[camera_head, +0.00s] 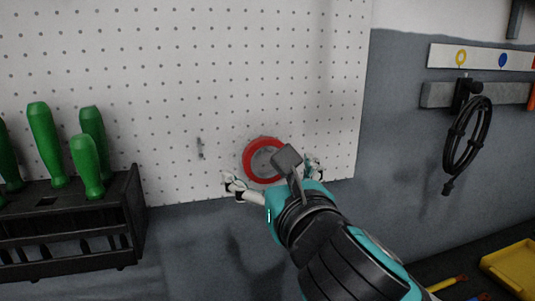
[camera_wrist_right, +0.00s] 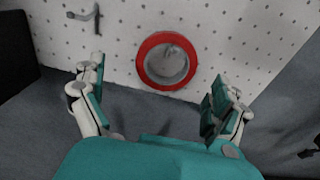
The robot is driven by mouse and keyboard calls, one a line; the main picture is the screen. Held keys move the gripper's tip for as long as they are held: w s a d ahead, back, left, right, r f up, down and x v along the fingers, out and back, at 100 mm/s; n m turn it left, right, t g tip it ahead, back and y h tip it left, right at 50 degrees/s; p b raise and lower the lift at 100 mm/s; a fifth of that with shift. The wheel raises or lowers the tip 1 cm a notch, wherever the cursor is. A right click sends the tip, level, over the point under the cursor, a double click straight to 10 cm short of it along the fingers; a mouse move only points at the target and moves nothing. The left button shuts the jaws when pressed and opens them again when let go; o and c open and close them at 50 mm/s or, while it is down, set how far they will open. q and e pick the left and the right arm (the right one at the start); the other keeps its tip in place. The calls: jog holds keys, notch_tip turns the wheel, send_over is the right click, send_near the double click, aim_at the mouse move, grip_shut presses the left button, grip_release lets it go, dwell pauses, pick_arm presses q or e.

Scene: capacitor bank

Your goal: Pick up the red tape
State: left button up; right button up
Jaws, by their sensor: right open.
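The red tape (camera_head: 252,171) is a roll hanging against the white pegboard, near its lower edge. In the head view, part of my right arm covers its right side. In the right wrist view, the whole red ring of the tape (camera_wrist_right: 144,66) shows, with a peg visible inside its hole. My right gripper (camera_head: 272,178) is open in front of the tape. In the right wrist view, the fingers of the right gripper (camera_wrist_right: 158,92) are spread wide, one on each side below the roll, and nothing is between them. My left gripper is not in view.
A black rack (camera_head: 125,200) with green-handled tools (camera_head: 45,145) stands at the left. A coiled black cable (camera_head: 465,140) hangs at the right. A yellow bin (camera_head: 513,268) sits lower right.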

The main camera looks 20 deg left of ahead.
aim_at(261, 159)
jog(key=shift+w+a+p, duration=0.25)
jog(key=shift+w+p, duration=0.05)
jog(key=shift+w, duration=0.3)
jog(key=x, duration=0.1)
jog(key=p+x, duration=0.1)
jog(key=x, duration=0.1)
jog(key=shift+w+d+f, duration=0.1)
jog(key=shift+w+f, duration=0.1)
jog(key=shift+w, duration=0.15)
jog(key=shift+w+a+f, duration=0.1)
jog(key=shift+w+a, duration=0.15)
jog(key=shift+w, duration=0.05)
jog(key=shift+c, duration=0.3)
jog(key=c, duration=1.1)
